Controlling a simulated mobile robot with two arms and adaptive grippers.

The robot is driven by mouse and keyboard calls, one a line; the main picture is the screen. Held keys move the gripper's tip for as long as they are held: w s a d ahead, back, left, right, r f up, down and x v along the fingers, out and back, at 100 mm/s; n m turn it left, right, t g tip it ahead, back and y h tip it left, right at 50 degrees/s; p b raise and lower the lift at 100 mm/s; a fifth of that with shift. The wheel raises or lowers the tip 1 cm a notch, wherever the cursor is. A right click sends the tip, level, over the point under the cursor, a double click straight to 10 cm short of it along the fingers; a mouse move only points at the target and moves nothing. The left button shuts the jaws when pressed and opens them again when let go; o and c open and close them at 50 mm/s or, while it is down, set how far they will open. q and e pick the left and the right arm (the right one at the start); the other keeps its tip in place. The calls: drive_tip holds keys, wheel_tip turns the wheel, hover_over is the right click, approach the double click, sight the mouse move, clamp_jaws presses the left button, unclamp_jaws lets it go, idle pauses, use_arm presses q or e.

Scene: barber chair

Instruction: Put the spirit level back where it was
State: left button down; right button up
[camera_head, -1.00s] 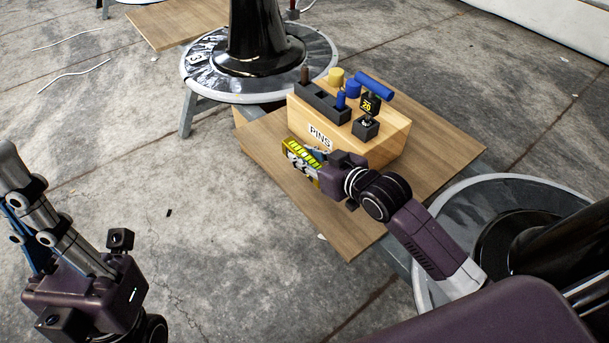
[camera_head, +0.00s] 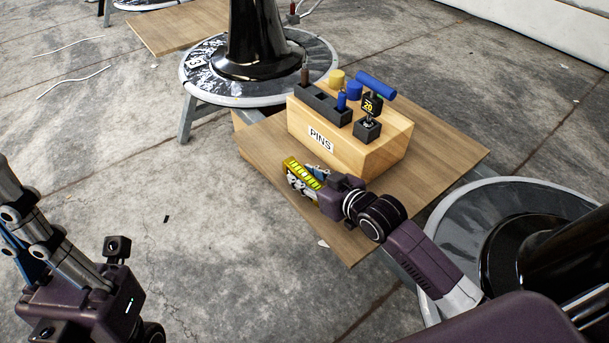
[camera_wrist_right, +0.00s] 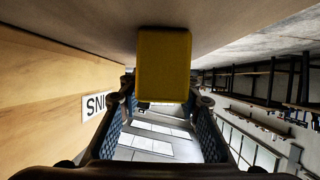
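The spirit level (camera_head: 301,178) is a yellow block with bright yellow-green and black-and-white markings. My right gripper (camera_head: 318,177) is shut on it, low over the wooden board in front of the pins box. In the right wrist view the yellow end of the level (camera_wrist_right: 163,65) sits between the two fingers (camera_wrist_right: 163,95). I cannot tell if it touches the board. My left gripper (camera_head: 25,228) is at the lower left, away from the board; its fingertips run out of the picture, so its opening is not clear.
The wooden box labelled PINS (camera_head: 355,140) stands on the wooden board (camera_head: 265,165), with a black holder (camera_head: 320,102), a blue roll (camera_head: 375,84) and small items on top. Round chair bases stand behind (camera_head: 200,85) and at right (camera_head: 455,235).

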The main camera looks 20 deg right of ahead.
drive_tip(key=shift+o, duration=0.8)
